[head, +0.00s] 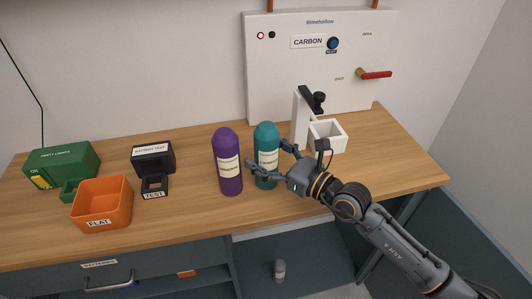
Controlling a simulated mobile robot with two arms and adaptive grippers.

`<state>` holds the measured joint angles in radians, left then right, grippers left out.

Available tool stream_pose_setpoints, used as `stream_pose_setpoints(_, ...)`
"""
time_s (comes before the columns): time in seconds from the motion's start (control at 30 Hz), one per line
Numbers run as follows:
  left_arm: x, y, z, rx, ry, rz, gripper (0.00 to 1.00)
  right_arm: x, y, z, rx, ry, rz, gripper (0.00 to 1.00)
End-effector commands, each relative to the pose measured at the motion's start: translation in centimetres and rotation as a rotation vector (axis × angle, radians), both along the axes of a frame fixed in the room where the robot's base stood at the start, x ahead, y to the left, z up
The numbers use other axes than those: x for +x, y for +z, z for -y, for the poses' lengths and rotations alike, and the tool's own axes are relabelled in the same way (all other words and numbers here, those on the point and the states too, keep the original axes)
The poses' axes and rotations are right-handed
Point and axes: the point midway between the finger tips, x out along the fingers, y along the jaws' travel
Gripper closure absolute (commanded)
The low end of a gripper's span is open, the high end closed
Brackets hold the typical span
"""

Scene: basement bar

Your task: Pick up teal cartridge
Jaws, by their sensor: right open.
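The teal cartridge (266,142) stands upright on the wooden counter, just right of a purple cartridge (228,160). Both have rounded tops and pale labels. My right gripper (267,162) comes in from the right and is open. Its fingers reach to the teal cartridge at about label height, one at the front left near the purple cartridge and one at the right side. I cannot tell whether the fingers touch it. The lower front of the teal cartridge is partly hidden by the gripper. My left gripper is not in view.
A white holder with a square cup (328,136) and black clamp stands right of the cartridges. Behind is a white panel (285,80) with a red lever (376,75). An orange bin (102,204), a black tester (153,158) and a green box (62,163) sit left.

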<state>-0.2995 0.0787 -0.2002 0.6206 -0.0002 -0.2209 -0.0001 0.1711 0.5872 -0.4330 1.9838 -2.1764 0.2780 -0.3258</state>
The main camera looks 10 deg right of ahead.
Motion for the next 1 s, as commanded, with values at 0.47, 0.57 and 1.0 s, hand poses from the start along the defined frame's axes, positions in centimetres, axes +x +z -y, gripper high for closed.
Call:
stream_pose_setpoints(0.47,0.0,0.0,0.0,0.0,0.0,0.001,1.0,0.0,-0.1,0.0,0.0,0.0,-0.001,0.7)
stream_pose_setpoints(0.57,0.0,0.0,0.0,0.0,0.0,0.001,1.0,0.0,-0.1,0.0,0.0,0.0,-0.001,0.91)
stream_pose_setpoints(1.0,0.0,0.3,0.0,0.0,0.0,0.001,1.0,0.1,1.4,-0.1,0.004,0.0,0.005,0.92)
